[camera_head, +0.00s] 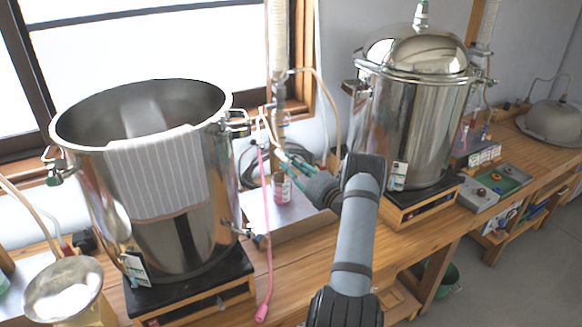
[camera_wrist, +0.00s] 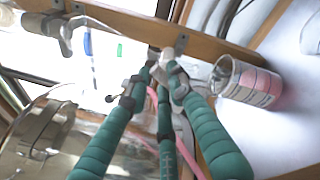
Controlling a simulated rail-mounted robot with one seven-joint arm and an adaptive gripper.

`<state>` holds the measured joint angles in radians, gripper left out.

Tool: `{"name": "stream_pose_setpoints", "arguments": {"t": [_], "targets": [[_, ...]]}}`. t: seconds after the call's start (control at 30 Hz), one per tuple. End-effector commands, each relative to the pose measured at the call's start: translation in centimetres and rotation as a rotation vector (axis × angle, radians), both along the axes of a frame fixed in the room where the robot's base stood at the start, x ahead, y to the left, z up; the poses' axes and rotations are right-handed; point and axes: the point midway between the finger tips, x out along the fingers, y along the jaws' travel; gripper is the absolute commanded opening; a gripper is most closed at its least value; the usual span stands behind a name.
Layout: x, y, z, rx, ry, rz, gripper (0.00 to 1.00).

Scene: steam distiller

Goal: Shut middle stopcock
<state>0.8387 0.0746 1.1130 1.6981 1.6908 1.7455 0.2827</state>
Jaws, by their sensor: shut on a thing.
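My gripper (camera_head: 284,158) has green segmented fingers and reaches in between the two steel vessels, below the upright glass column (camera_head: 279,50). In the wrist view the fingertips of my gripper (camera_wrist: 163,82) close together around a small pale fitting (camera_wrist: 167,60), which looks like the middle stopcock's handle. The fingers cover most of the stopcock, so I cannot tell its angle. A pink tube (camera_wrist: 152,100) passes behind the fingers. In the head view the stopcock is too small and hidden to make out.
The open steel pot (camera_head: 190,245) with a striped cloth (camera_head: 155,175) stands left. The lidded steel vessel (camera_head: 415,125) stands right. A pink-labelled jar (camera_wrist: 248,82) is close right of the fingers. A pink tube (camera_head: 268,230) hangs over the wooden bench (camera_head: 310,265).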

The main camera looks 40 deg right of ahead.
Motion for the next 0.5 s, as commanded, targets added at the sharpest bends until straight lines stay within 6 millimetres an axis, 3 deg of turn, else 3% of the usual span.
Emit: {"name": "stream_pose_setpoints", "arguments": {"t": [0.5], "targets": [[-0.01,-0.17,-0.11,0.483,-0.09,0.0,0.0]]}}
